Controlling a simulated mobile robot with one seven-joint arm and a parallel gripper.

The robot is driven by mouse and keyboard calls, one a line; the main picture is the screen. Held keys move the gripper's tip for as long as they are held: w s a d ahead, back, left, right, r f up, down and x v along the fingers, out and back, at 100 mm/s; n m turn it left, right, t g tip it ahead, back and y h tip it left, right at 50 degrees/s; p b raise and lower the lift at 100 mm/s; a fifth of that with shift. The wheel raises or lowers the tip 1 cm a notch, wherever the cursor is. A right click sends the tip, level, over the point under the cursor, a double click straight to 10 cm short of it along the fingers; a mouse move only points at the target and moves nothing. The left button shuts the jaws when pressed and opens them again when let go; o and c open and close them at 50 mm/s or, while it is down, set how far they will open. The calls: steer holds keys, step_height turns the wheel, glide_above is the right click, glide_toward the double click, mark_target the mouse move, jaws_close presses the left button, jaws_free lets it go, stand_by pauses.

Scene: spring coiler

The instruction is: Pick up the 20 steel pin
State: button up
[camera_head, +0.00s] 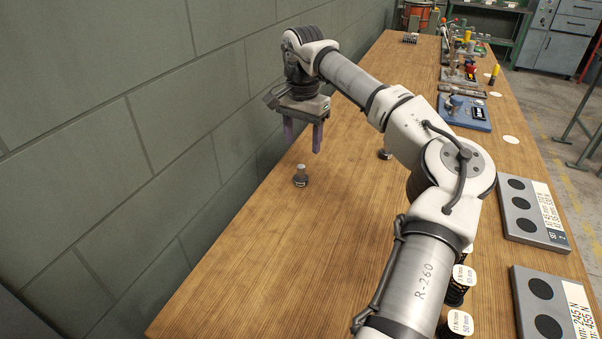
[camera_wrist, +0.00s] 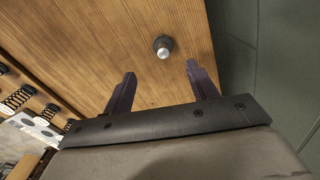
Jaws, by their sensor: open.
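A small steel pin (camera_head: 300,175) with a darker, wider base stands upright on the wooden bench (camera_head: 240,255), near the wall side; any number on it is too small to read. In the wrist view the same pin (camera_wrist: 163,47) is seen from above, beyond the fingertips and between their lines. My gripper (camera_head: 303,148) points down above the bench, open and empty, with its two purple fingers apart. In the wrist view my gripper (camera_wrist: 160,75) shows nothing between its fingers.
A green block wall (camera_head: 100,120) runs along the bench's left side. A small dark object (camera_head: 385,154) stands partly behind my arm. Labelled springs (camera_head: 459,285), two grey plates with dark holes (camera_head: 530,212) and a blue fixture (camera_head: 464,113) lie to the right. Bench around the pin is clear.

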mark_target(301, 166)
step_height(301, 166, down, 5)
steer(key=shift+r, duration=0.15)
steer(key=shift+w+a+f+p, duration=0.1)
steer(key=shift+f+p, duration=0.45)
steer(key=shift+f, duration=0.8)
steer(key=shift+w+a+f+p, duration=0.1)
steer(key=shift+f+p, duration=0.4)
steer(key=shift+f, duration=0.8)
steer(key=c, duration=1.2)
steer(key=shift+o, duration=0.2)
